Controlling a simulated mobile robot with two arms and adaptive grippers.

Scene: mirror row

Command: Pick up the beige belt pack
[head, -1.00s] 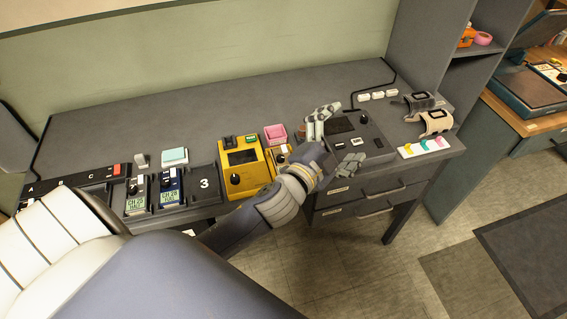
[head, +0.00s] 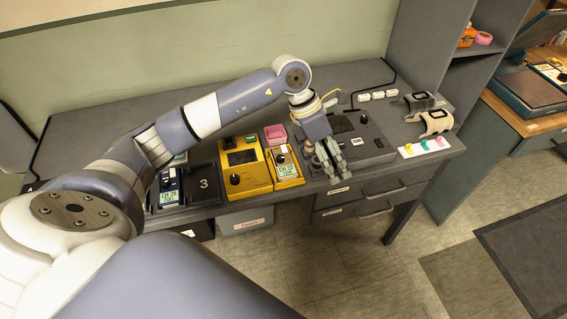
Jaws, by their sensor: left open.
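What looks like the beige belt pack (head: 285,160), with a dark knob and a green "CH 32" label, stands in a yellow cradle (head: 292,184) near the table's front edge. My left gripper (head: 329,174) is open and points down, just right of the pack and apart from it, over the front left part of the dark console. Nothing shows between its fingers. A blue pack (head: 169,187) labelled CH 28 sits in a dark cradle further left. My right gripper is not in view.
An empty dark cradle marked 3 (head: 204,184) and a yellow unit with a screen (head: 244,167) stand left of the pack. A pink block (head: 274,134) is behind it. The dark console (head: 368,145) is to the right.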

